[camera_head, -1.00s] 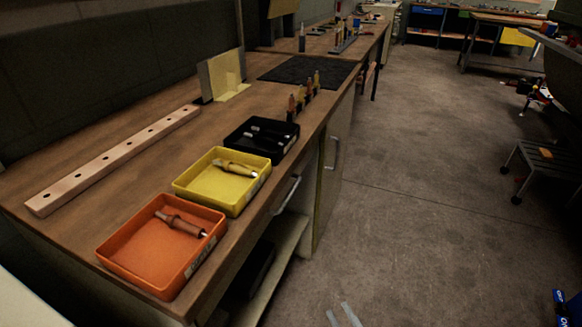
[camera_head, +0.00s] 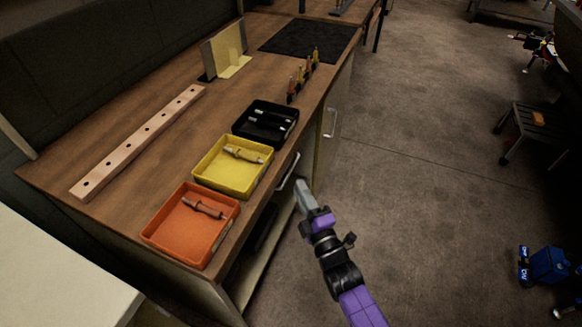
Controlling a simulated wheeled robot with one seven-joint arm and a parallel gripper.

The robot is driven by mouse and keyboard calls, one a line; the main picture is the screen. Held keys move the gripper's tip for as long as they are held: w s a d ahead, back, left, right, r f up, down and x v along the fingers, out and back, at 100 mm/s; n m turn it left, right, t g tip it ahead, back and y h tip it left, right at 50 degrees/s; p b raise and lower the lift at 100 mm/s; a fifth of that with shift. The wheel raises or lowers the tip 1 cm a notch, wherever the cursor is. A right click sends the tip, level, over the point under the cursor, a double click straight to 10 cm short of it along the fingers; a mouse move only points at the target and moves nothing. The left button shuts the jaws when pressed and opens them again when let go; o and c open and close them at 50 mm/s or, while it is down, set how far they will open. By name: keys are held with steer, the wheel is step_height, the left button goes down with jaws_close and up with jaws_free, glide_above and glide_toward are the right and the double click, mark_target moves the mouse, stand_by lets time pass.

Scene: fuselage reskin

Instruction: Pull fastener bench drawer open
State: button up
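The fastener bench (camera_head: 120,212) has a wooden top and stands along the left. Its drawer, under the front edge beside the yellow and black trays, looks closed. The drawer's pale bar handle (camera_head: 288,171) shows on the front. My gripper (camera_head: 300,185), grey at the tip on a black and purple arm, is just below and right of this handle. Whether it touches the handle is unclear. The fingers overlap in this view, so I cannot see a gap between them.
An orange tray (camera_head: 165,238), a yellow tray (camera_head: 213,180) and a black tray (camera_head: 244,129) line the bench edge. A cabinet handle (camera_head: 331,122) is farther along. A step stool (camera_head: 541,120) and a blue item (camera_head: 549,264) stand at right. The floor between is clear.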

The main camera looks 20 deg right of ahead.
mark_target(291, 168)
steer(key=shift+w+r, duration=0.2)
steer(key=shift+w, duration=1.05)
steer(key=shift+w+r, duration=0.15)
steer(key=shift+w, duration=1.15)
steer(key=shift+w+r, duration=0.2)
steer(key=shift+w, duration=1.05)
jaws_close()
